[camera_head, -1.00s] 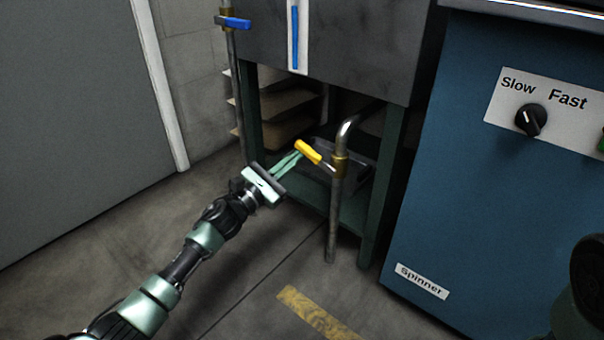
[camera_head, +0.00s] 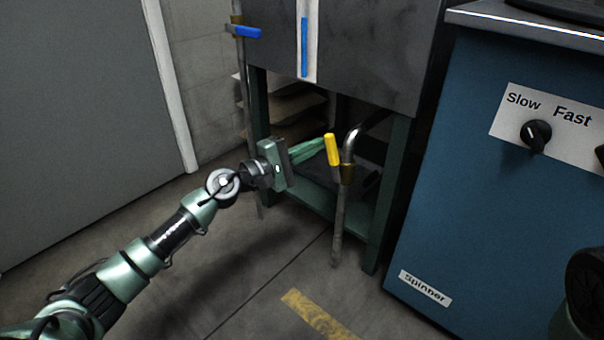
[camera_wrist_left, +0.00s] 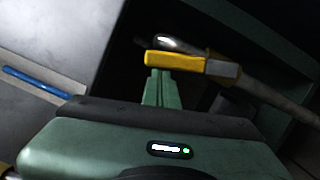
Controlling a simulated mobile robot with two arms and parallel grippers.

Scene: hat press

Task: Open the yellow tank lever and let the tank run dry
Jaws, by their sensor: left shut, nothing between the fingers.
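The yellow lever (camera_head: 332,150) stands nearly upright on the brass valve (camera_head: 346,173) of the drain pipe (camera_head: 339,225) below the grey tank (camera_head: 375,50). My left gripper (camera_head: 318,146) is shut and empty, its fingertips against or very close to the lever's left side. In the left wrist view the fingertips (camera_wrist_left: 158,77) meet the edge of the yellow lever (camera_wrist_left: 190,64); exact contact is hard to tell. The tank's white gauge strip (camera_head: 307,70) shows a blue column (camera_head: 305,45). I see no clear stream at the pipe's lower end.
A blue lever (camera_head: 240,31) sits on a pipe left of the tank. The green stand legs (camera_head: 388,200) and shelves (camera_head: 290,110) are behind the drain pipe. The blue spinner cabinet (camera_head: 460,200) stands at right. The floor in front is clear.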

